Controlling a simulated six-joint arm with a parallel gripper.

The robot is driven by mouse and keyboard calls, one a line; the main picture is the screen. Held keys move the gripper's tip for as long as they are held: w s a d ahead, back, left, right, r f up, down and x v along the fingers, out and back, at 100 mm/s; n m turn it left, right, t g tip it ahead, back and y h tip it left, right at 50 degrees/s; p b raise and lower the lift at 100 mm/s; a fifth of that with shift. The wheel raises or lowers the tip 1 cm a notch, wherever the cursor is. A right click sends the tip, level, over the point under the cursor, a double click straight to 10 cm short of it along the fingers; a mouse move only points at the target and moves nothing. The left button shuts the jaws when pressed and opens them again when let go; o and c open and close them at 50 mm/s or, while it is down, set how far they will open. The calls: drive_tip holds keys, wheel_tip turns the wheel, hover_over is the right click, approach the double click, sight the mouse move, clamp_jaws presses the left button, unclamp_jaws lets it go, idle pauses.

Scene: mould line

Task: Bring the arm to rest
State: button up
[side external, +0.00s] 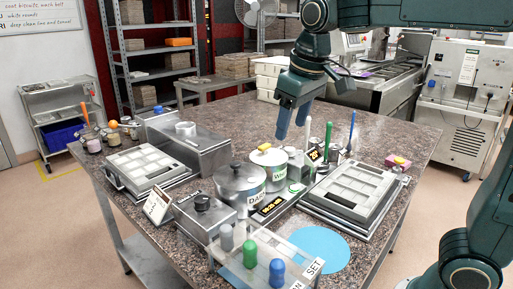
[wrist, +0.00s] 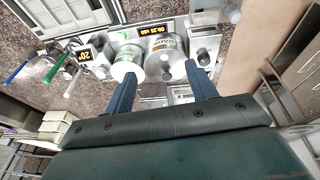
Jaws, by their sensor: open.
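My gripper (side external: 292,126) hangs above the speckled table, fingers pointing down, behind the two metal pots in the side external view. Its two blue fingers stand apart with nothing between them. In the wrist view my gripper (wrist: 160,72) shows the same spread fingers, with the pots beyond the fingertips. The white-labelled pot (side external: 270,172) and the dark-labelled pot (side external: 240,190) stand lidded on the table, apart from the fingers.
A mould tray (side external: 350,193) lies at right and another (side external: 148,165) at left. Upright green (side external: 328,136) and blue (side external: 351,131) handles rise right of my gripper. A holder with coloured knobs (side external: 262,262) and a blue disc (side external: 319,247) are in front. The table's back (side external: 232,115) is clear.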

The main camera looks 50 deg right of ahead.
drive_tip(key=s+d+f+t, duration=0.1)
drive_tip(key=s+f, duration=0.3)
drive_tip(key=s, duration=0.4)
drive_tip(key=s+f+t, duration=0.1)
drive_tip(key=s+f, duration=0.2)
drive_tip(key=s, duration=0.6)
drive_tip(key=shift+s+d+f+m+y, duration=0.3)
drive_tip(key=shift+d+f+y, duration=0.05)
drive_tip(key=shift+d+y, duration=0.05)
